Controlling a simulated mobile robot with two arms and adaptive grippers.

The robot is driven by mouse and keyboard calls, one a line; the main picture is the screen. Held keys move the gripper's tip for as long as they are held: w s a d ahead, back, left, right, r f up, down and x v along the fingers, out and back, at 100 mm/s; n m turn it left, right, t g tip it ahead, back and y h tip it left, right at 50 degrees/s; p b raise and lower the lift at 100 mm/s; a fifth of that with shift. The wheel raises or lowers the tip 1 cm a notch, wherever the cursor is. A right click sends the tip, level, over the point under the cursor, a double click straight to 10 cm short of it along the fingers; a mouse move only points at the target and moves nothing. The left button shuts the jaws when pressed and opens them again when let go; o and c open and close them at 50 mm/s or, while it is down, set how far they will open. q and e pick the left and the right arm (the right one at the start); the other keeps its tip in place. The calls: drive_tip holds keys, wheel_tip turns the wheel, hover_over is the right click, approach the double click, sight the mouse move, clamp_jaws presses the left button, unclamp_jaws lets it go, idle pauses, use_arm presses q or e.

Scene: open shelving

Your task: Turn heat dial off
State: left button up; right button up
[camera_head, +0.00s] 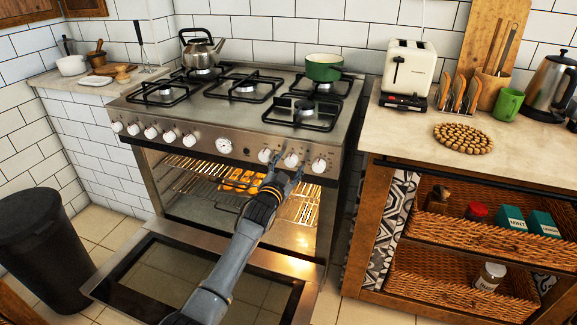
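The steel stove (195,125) has a row of white dials along its front panel, with a round gauge (224,146) in the middle. Three dials are right of the gauge: a left one (265,155), a middle one (291,160) and a right one (319,166). My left gripper (288,165) is just in front of the middle dial, its two fingers spread to either side and slightly below. I cannot tell whether they touch it. Which dial is for heat cannot be read. My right gripper is not in view.
The oven door (200,283) hangs open below my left arm. The oven is lit, with food (240,180) on a rack. A kettle (201,50) and green pot (324,68) stand on the hob. A counter (400,135) is at right, a black bin (42,245) at left.

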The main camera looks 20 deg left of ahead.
use_arm(q)
drive_tip(key=shift+s, duration=0.1)
drive_tip(key=s, duration=1.1)
drive_tip(key=shift+s+a, duration=0.2)
drive_tip(key=shift+s, duration=0.2)
